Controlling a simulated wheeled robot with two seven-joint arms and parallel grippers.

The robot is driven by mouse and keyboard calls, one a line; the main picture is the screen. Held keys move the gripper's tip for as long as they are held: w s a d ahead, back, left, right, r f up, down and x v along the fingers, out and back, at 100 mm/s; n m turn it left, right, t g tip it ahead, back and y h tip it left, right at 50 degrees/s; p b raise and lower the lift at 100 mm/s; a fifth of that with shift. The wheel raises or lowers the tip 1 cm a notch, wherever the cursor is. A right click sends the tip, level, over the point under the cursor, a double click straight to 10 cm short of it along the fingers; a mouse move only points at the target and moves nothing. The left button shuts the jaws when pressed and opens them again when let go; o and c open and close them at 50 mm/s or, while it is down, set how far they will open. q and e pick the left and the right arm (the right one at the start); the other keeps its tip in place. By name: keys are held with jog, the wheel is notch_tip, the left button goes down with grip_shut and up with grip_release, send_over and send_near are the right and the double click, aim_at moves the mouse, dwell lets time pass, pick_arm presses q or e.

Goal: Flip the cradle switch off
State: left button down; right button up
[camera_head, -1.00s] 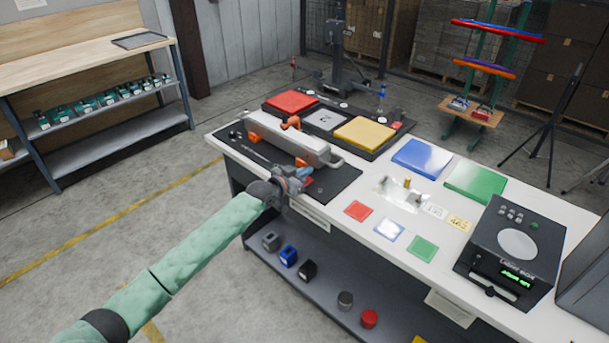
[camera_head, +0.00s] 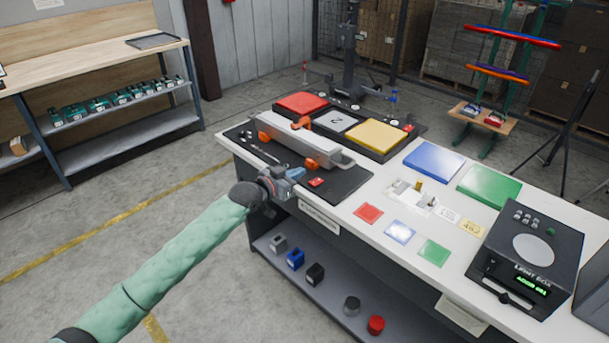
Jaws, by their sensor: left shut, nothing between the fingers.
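The cradle is a long grey bar with orange clamps (camera_head: 300,140) on a black mat (camera_head: 345,188) at the bench's left end. A small red part (camera_head: 316,182), which looks like the cradle switch, sits on the mat in front of the bar. Whether it is on or off is too small to tell. My left gripper (camera_head: 296,174) is shut and empty at the mat's front edge, just left of the red part, with a small gap between them. My right gripper is out of view.
Behind the cradle a black tray holds red, grey and yellow pads (camera_head: 376,135). To the right lie blue (camera_head: 433,160) and green (camera_head: 489,186) panels, small coloured tiles (camera_head: 400,231) and a light box (camera_head: 525,258). A lower shelf (camera_head: 325,290) holds several small blocks.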

pick_arm(q)
jog(key=shift+s+a+r, duration=0.25)
jog(key=shift+s+a, duration=0.15)
jog(key=shift+a, duration=0.05)
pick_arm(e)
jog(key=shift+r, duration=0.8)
pick_arm(q)
jog(key=s+a+g+y, duration=0.1)
jog(key=a+y, duration=0.6)
jog(key=a, duration=0.1)
jog(key=s+a+f+n+g+y, duration=0.2)
jog(key=s+a+f+n+y, duration=0.3)
jog(key=s+f, duration=0.6)
jog(key=s+a+f+n+g, duration=0.1)
jog(key=s+f+g, duration=0.1)
jog(key=s+f, duration=0.6)
jog(key=s+a+f+g, duration=0.2)
jog(key=s+f, duration=0.7)
jog(key=s, duration=0.8)
jog(key=s+a+f+n+g, duration=0.1)
jog(key=s+f+g, duration=0.1)
jog(key=s+f, duration=0.7)
jog(key=s, duration=0.4)
jog(key=shift+s+a+n+g+h, duration=0.25)
jog(key=shift+a+n+g+h, duration=0.05)
jog(key=shift+a+h, duration=0.1)
